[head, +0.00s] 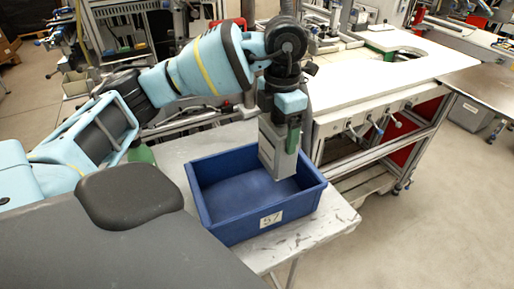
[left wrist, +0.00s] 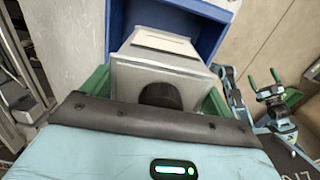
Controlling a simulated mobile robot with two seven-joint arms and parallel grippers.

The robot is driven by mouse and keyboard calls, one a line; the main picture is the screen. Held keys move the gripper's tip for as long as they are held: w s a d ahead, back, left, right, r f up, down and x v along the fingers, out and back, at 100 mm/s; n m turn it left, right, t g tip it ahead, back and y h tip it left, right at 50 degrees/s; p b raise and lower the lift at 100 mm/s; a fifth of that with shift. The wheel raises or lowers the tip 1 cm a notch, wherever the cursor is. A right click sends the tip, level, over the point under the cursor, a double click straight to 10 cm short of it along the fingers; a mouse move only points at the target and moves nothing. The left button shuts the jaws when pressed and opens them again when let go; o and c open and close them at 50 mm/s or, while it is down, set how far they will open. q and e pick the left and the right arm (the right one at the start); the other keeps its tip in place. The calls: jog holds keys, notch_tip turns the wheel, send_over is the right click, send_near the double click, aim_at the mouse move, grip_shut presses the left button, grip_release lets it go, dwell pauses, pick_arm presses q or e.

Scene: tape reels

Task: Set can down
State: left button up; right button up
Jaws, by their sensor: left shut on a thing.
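My left gripper (head: 284,138) is shut on a grey, box-shaped can (head: 279,160) and points down. In the head view the can hangs upright over the right part of a blue bin (head: 262,228) with a white label. Its lower end appears within the bin's outline; I cannot tell if it touches the bin. The left wrist view shows the can (left wrist: 160,76) with a dark round cap between the green fingers, and the blue bin (left wrist: 205,35) beyond it.
The bin stands on a worn grey table (head: 338,221), and its visible floor is bare. A white workbench (head: 375,75) with metal framing stands behind to the right. Open floor lies at the right.

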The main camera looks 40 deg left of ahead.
aim_at(276, 162)
pick_arm(q)
jog(key=shift+s+d+f, duration=0.1)
jog(key=shift+s+f, duration=0.05)
jog(key=shift+f, duration=4.7)
jog(key=shift+f, duration=0.1)
jog(key=o, duration=1.1)
jog(key=shift+f, duration=0.1)
jog(key=shift+c, duration=0.2)
notch_tip(276, 162, up, 12)
jog(key=shift+r, duration=0.2)
